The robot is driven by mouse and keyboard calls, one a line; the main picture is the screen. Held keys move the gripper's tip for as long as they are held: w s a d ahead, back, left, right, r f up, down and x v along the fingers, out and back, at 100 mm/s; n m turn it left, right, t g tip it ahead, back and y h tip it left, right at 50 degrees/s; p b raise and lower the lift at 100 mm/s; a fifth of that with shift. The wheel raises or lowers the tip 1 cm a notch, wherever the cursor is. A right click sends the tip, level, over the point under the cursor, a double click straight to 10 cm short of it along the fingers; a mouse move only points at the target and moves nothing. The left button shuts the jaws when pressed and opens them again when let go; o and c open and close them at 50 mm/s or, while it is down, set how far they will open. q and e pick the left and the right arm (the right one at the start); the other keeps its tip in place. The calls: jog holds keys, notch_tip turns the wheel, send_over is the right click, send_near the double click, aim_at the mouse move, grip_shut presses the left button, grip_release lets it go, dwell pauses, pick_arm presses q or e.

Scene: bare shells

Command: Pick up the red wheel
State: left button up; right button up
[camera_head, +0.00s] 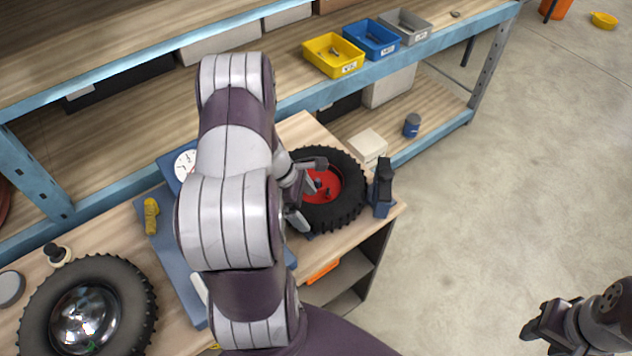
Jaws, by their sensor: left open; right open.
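The red wheel (329,200) is a black knobbly tyre with a red hub, lying flat near the right end of the wooden bench. My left gripper (311,190) is at the wheel's left side, with its open fingers over the tyre and the edge of the red hub. My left arm hides part of the wheel's left side, and I cannot tell whether the fingers touch it. My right gripper (537,336) is open and empty, low at the right over the bare floor, far from the wheel.
A second tyre with a chrome hub (122,290) lies at the bench's left. A white scale dial (184,164) is left of my arm. Shelves with yellow (350,70), blue and grey bins stand behind.

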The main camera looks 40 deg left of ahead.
pick_arm(q)
jog(key=shift+w+d+f, duration=0.3)
jog(key=shift+w+f, duration=0.25)
jog(key=shift+f, duration=0.1)
jog(key=shift+s+r, duration=0.15)
jog(key=shift+s, duration=0.15)
jog(key=c, duration=0.7)
jog(key=shift+a, duration=0.1)
jog(key=c, duration=0.6)
jog(key=shift+c, duration=1.4)
jog(key=shift+w, duration=0.15)
